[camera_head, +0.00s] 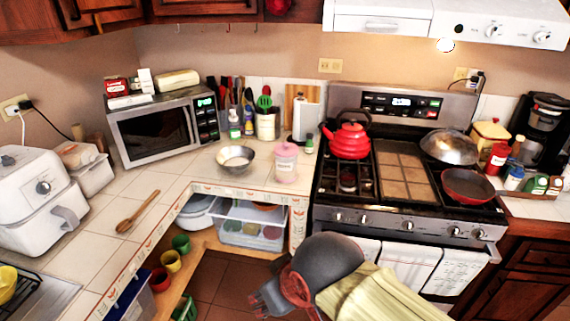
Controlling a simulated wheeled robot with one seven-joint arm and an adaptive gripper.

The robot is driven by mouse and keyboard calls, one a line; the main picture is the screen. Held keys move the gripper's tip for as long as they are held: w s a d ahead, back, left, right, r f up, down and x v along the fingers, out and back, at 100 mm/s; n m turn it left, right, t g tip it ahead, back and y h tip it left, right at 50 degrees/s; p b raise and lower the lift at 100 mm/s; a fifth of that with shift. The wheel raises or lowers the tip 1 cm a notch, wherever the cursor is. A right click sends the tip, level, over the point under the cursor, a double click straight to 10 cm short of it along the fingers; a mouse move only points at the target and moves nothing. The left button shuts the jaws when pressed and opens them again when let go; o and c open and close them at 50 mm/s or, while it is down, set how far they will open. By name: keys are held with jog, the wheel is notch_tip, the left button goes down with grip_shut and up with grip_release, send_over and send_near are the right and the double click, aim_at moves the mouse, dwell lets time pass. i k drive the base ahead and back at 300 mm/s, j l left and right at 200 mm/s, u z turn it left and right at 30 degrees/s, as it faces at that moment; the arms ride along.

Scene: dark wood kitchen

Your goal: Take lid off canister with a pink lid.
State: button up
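The canister (286,169) is a small pale, cloudy jar with a pink lid (287,149). It stands upright on the tiled counter near the front edge, just left of the stove. The lid sits on top of it. My gripper (262,301) is dark grey and low in the view, below and in front of the counter edge. It is well apart from the canister and touches nothing that I can see. Its fingers are small and partly hidden by my arm, so I cannot tell whether they are open or shut.
A metal bowl (236,159) stands left of the canister, and a small green-capped bottle (308,144) stands behind it to the right. A red kettle (349,140) sits on the stove. A wooden spoon (138,212) lies on the left counter. A clear bin (245,230) is on the shelf below.

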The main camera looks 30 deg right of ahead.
aim_at(286, 148)
jog(key=i+z, duration=0.25)
jog(key=i, duration=0.3)
jog(key=i+j+z, duration=0.25)
jog(key=i, duration=0.3)
jog(key=i+j+z, duration=0.3)
jog(key=i, duration=0.25)
jog(key=i+j+z, duration=0.25)
jog(key=i, duration=0.25)
jog(key=j, duration=0.1)
